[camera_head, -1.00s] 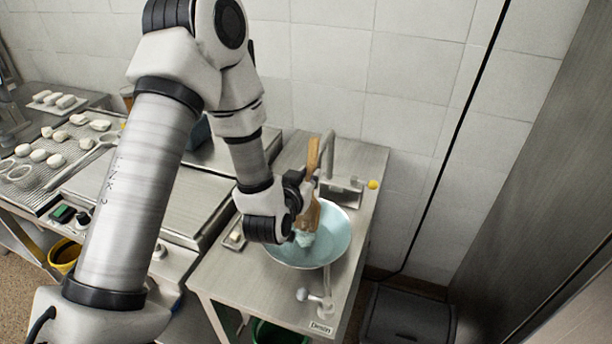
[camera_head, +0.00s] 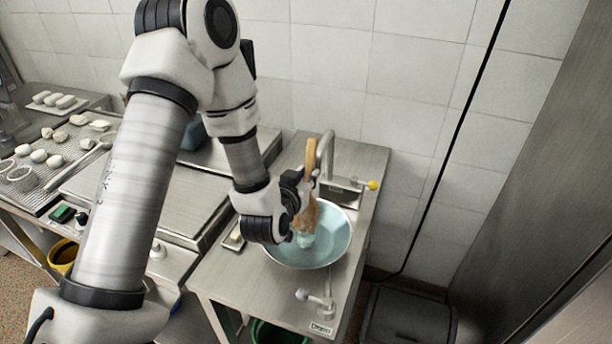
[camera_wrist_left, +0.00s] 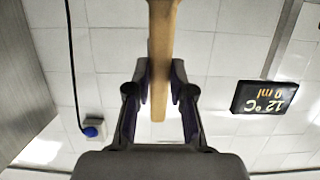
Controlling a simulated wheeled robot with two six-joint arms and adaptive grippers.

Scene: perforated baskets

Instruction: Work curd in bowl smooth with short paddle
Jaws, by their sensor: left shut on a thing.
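The pale blue bowl (camera_head: 340,247) sits on the steel counter near its sink end. My left gripper (camera_head: 301,190) is over the bowl's back left side, shut on the wooden paddle (camera_head: 310,156). The paddle stands steeply, its handle up and its broad end down in the bowl. Pale curd (camera_head: 306,240) shows at the paddle's lower end; its extent is partly hidden by my wrist. The left wrist view shows the wooden handle (camera_wrist_left: 162,50) between my two fingers (camera_wrist_left: 160,88). My right gripper is out of view.
A curved tap (camera_head: 327,146) and a yellow knob (camera_head: 373,185) stand behind the bowl. A small valve (camera_head: 315,297) is at the front. A rack with several white pieces (camera_head: 45,185) is at left. A display (camera_wrist_left: 264,97) shows in the left wrist view.

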